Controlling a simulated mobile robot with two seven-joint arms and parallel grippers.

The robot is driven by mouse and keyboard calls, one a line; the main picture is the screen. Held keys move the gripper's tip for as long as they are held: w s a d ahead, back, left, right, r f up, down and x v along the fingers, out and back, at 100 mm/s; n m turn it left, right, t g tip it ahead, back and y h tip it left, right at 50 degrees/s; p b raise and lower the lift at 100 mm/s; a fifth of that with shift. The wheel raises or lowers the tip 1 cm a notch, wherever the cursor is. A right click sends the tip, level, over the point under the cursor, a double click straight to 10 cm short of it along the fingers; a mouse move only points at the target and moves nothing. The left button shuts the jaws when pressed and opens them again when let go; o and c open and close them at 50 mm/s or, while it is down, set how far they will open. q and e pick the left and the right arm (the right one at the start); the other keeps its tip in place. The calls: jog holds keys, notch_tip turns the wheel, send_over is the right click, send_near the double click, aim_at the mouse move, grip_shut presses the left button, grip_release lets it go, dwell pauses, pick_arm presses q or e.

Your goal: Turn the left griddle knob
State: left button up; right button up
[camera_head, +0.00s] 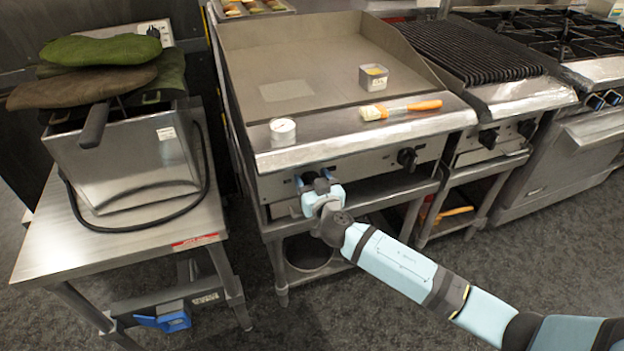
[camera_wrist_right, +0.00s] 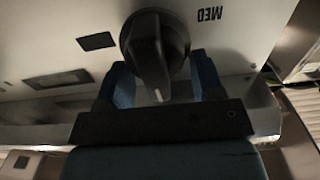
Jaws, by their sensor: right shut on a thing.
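The griddle (camera_head: 315,65) has a front panel with a left knob (camera_head: 308,178) and a black right knob (camera_head: 407,158). My right gripper (camera_head: 316,184) is at the left knob and partly hides it. In the right wrist view, the black left knob (camera_wrist_right: 150,50) sits between the two blue fingers of my right gripper (camera_wrist_right: 163,78), which is shut on it. The knob's raised grip bar runs toward the gripper, slightly tilted. The word MED is printed on the panel beside it. My left gripper is not in view.
A fryer (camera_head: 125,165) with oven mitts (camera_head: 100,48) stands on a side table (camera_head: 70,250) at left. A charbroiler (camera_head: 470,50) adjoins at right.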

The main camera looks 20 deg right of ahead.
jog(key=shift+a+f+n, duration=0.1)
jog(key=shift+n, duration=0.3)
jog(key=shift+a+n+b, duration=0.15)
jog(key=shift+n+b, duration=0.25)
jog(key=shift+n, duration=0.7)
jog(key=shift+a+n, duration=0.1)
jog(key=shift+n, duration=0.2)
jog(key=n, duration=0.3)
jog(key=shift+a+f+n, duration=0.15)
jog(key=shift+a+n, duration=0.15)
jog(key=shift+n, duration=0.1)
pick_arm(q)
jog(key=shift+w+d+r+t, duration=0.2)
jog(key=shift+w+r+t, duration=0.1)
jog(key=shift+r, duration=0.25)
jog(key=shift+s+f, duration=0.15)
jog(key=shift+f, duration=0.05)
pick_arm(e)
jog(key=shift+n, duration=0.3)
jog(key=o, duration=0.6)
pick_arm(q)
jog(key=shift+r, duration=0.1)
